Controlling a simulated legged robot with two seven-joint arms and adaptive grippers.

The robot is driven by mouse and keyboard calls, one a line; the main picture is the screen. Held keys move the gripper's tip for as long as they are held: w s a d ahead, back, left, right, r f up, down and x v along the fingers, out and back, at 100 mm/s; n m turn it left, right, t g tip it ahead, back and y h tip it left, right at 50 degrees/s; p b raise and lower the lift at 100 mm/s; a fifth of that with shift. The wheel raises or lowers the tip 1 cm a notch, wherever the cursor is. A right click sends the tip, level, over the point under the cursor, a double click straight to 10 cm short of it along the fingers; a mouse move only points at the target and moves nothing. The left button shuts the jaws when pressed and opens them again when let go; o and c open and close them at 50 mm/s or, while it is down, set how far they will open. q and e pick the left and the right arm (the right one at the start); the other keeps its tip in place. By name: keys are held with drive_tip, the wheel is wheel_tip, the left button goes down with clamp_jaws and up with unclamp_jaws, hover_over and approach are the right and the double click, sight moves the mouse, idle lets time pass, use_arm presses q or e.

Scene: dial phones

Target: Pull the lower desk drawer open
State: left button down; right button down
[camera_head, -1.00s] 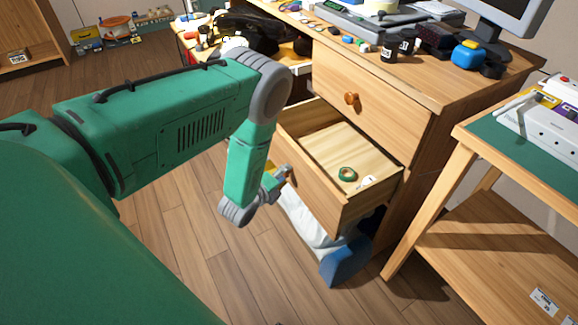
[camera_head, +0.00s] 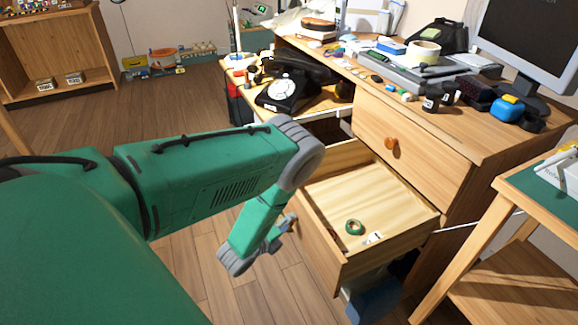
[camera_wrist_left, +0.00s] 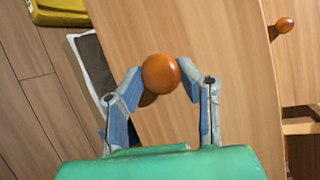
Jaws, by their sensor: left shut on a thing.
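The lower desk drawer (camera_head: 385,195) stands open, pulled out from the wooden desk below a closed upper drawer. A green roll of tape (camera_head: 355,227) and a small white tag lie inside it. My left gripper (camera_head: 287,232) is at the outer side of the drawer front in the head view. The left wrist view shows the lower drawer's round orange-brown knob (camera_wrist_left: 160,73) between the fingertips, and the gripper is shut on it. In the head view this knob is hidden. My right gripper is in no view.
The upper drawer's knob (camera_head: 391,143) sticks out above. A black dial phone (camera_head: 286,88) stands on the desk's left part. A side table (camera_head: 520,190) stands close on the right. A blue object (camera_head: 375,302) lies under the open drawer. Floor at the left is clear.

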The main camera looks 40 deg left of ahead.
use_arm(q)
drive_tip(key=c, duration=1.4)
unclamp_jaws()
drive_tip(key=v, duration=1.2)
drive_tip(key=shift+f, duration=0.1)
drive_tip(key=shift+w, duration=0.1)
